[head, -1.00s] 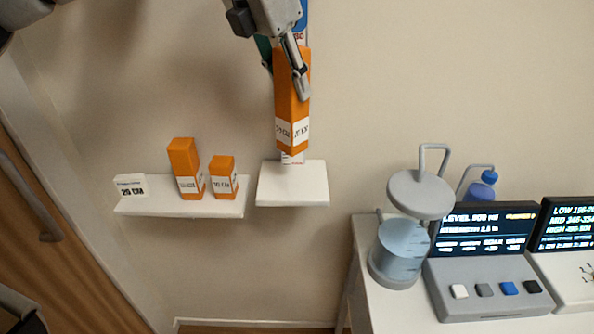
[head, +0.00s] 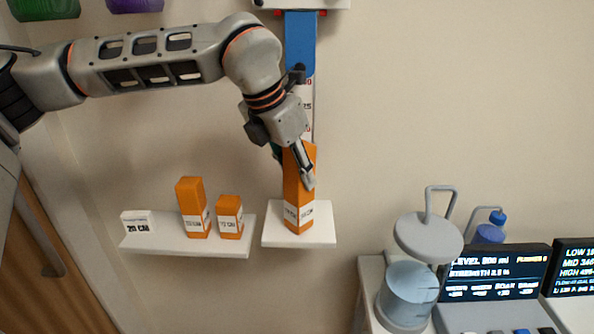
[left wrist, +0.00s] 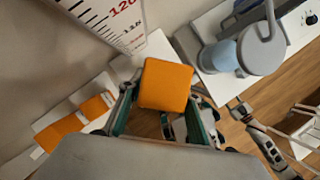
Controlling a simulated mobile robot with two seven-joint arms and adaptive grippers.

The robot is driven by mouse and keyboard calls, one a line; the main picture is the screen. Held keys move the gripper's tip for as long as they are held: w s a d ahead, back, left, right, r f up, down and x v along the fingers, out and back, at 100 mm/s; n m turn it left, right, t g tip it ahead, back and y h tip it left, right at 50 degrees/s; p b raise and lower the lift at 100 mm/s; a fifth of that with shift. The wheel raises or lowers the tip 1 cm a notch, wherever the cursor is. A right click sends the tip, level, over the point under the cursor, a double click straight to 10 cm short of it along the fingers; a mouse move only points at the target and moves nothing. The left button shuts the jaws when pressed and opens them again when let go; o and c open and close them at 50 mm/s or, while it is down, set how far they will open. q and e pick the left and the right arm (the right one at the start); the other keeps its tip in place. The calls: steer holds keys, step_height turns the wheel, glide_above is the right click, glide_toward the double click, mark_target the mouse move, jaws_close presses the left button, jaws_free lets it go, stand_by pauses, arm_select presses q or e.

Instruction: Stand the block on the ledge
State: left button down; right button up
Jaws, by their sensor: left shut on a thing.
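The block is a tall orange box (head: 292,192) with a white label near its bottom. My left gripper (head: 297,170) is shut on its upper part. In the head view the block is close to upright, with its base at the top of the right white ledge (head: 324,228); I cannot tell if it bears fully on it. In the left wrist view the orange top of the block (left wrist: 165,84) sits between the fingers. What looks like my right arm shows small at the lower right of that view; its jaws are too small to read.
A wider white shelf (head: 178,246) to the left holds two shorter orange boxes (head: 192,205) (head: 229,214) and a white sign (head: 138,223). A blue-topped scale strip (head: 300,45) runs down the wall behind. A lidded beaker (head: 408,290) and a screen (head: 497,272) stand lower right.

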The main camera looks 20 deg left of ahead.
arm_select(q)
steer(key=shift+f, duration=0.15)
steer(key=c, duration=1.4)
jaws_free()
steer(key=shift+c, duration=0.2)
steer(key=shift+r, duration=0.25)
steer(key=v, duration=1.2)
steer(key=shift+f, duration=0.1)
